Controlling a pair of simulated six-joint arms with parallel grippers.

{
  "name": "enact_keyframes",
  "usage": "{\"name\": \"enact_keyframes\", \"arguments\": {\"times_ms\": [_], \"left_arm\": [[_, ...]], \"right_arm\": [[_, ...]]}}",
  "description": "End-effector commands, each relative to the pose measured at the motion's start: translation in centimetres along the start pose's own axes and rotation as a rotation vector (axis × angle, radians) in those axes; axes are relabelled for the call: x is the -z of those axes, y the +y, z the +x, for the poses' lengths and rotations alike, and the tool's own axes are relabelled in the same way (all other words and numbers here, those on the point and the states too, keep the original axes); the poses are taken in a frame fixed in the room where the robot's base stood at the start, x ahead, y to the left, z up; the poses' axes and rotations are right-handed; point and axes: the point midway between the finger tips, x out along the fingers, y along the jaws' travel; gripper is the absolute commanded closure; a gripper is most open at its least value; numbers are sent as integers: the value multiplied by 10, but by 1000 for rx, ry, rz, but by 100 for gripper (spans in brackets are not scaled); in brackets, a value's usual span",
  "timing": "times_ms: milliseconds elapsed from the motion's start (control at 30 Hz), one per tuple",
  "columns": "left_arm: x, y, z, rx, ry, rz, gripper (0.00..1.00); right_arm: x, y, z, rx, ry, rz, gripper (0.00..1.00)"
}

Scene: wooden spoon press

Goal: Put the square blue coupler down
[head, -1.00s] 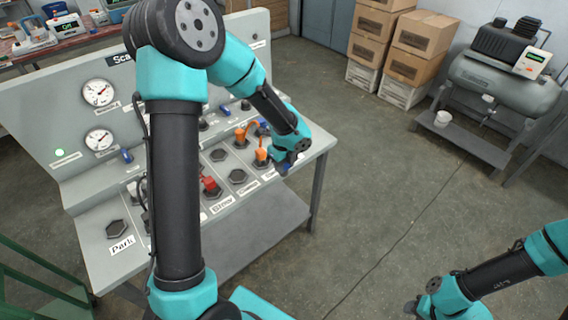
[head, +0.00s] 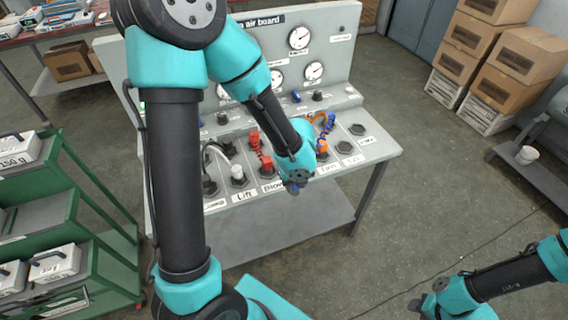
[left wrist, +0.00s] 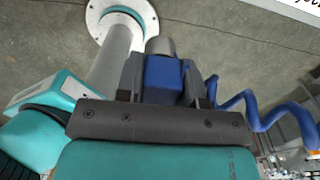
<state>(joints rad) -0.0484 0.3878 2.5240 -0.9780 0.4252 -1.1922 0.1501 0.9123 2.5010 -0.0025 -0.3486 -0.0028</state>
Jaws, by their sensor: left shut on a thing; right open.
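My left gripper (head: 294,186) hangs over the front edge of the air board (head: 268,96), between the Blow and Turn labels. In the left wrist view, the left gripper (left wrist: 163,92) is shut on a square blue coupler (left wrist: 164,78) with a metal collar at its end. A coiled blue hose (left wrist: 268,112) runs off to the right from beside it. The coupler points away over grey floor, clear of any socket in that view. In the head view, the coupler is mostly hidden by my wrist. My right gripper (head: 424,306) is open and empty, low at the right above the floor.
A red coupler (head: 260,150) and an orange coupler (head: 322,147) stand on the board, with orange and blue hoses by the latter. Dark sockets (head: 357,129) lie at the right. A green rack (head: 105,218) stands left. Boxes (head: 497,65) stand back right.

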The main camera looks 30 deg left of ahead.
Motion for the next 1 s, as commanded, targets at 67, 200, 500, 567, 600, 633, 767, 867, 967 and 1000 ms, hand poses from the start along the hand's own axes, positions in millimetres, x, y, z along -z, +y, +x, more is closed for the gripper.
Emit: {"name": "enact_keyframes", "arguments": {"times_ms": [67,200,500,567,600,633,767,867,967,1000], "left_arm": [[0,0,0,0,0,0,91],[-1,0,0,0,0,-1,91],[-32,-14,4,0,-1,-5,91],[-43,-19,5,1,-1,-6,91],[-51,-23,6,1,0,-6,91],[-57,-25,6,1,-1,-5,91],[-82,-36,9,1,0,-5,91],[-101,-44,11,1,-1,-4,91],[-119,-52,12,1,-1,-4,91],[-125,-55,13,1,0,-5,91]], "right_arm": [[0,0,0,0,0,0,57],[0,0,0,0,0,0,57],[0,0,0,0,0,0,57],[0,0,0,0,0,0,57],[0,0,0,0,0,0,57],[0,0,0,0,0,0,57],[0,0,0,0,0,0,57],[0,0,0,0,0,0,57],[0,0,0,0,0,0,57],[0,0,0,0,0,0,57]]}}
